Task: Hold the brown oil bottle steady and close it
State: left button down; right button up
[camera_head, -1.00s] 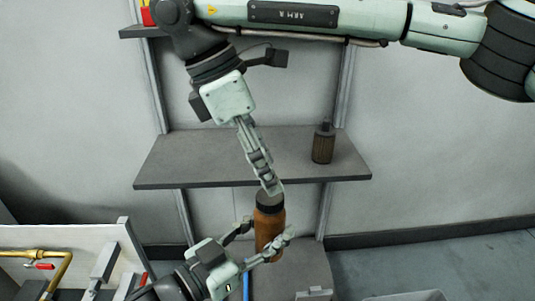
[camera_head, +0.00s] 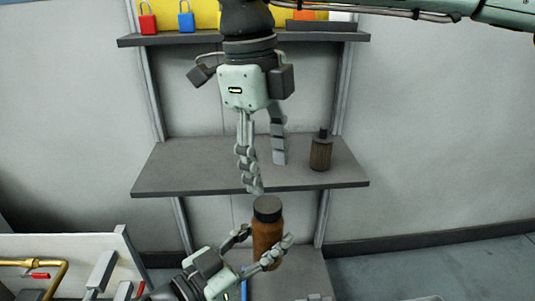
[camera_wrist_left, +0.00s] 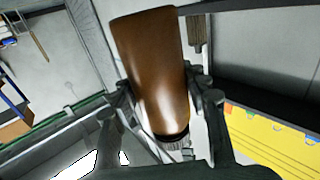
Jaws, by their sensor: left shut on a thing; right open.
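The brown oil bottle (camera_head: 267,243) is upright in the head view, with a dark cap (camera_head: 267,205) on its top. How tight the cap sits cannot be told. My left gripper (camera_head: 261,250) is shut on the bottle's body, one finger on each side. In the left wrist view the brown body (camera_wrist_left: 150,65) shows between the fingers, with its dark end low in the picture. My right gripper (camera_head: 267,176) points down just above the cap. Its fingers are spread and empty, with a small gap to the cap.
A grey shelf (camera_head: 170,172) lies behind the grippers, with a dark brown bottle (camera_head: 320,153) on its right side. A higher shelf (camera_head: 140,40) holds red (camera_head: 147,18) and blue padlocks (camera_head: 185,17). A panel with yellow pipe (camera_head: 60,275) stands at lower left.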

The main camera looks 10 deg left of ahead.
aim_at(268, 204)
jog(key=n, duration=0.7)
jog(key=shift+r+y, duration=0.35)
jog(key=shift+y, duration=0.05)
jog(key=n, duration=0.4)
jog(key=shift+s+r+y, duration=0.1)
jog(key=shift+r+y, duration=0.15)
jog(key=shift+y, duration=0.05)
jog(key=shift+f, duration=4.05)
jog(key=shift+c, duration=0.6)
